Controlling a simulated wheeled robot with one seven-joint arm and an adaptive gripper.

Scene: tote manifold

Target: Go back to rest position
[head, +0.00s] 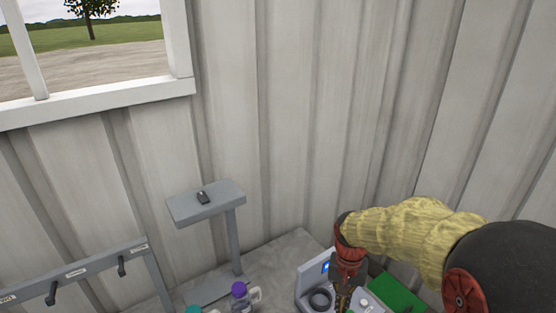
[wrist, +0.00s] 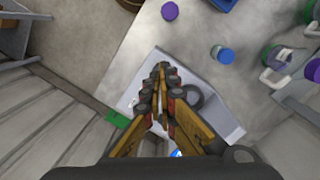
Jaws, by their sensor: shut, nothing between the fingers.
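My gripper (head: 343,293) hangs fingers-down at the lower right of the head view, at the end of my yellow-sleeved arm. In the wrist view my gripper (wrist: 163,82) has its fingertips together, with nothing between them. It is above a light grey device (wrist: 216,112) with a dark ring on it. In the head view this grey device (head: 309,283) shows a small blue screen and a dark ring, partly hidden behind my gripper. I cannot tell whether the fingers touch it.
A green board (head: 397,291) lies right of my gripper. A purple-capped bottle (head: 240,291) stands to the left on the grey surface. A rack with hooks (head: 75,274) is at left. Corrugated walls enclose the corner.

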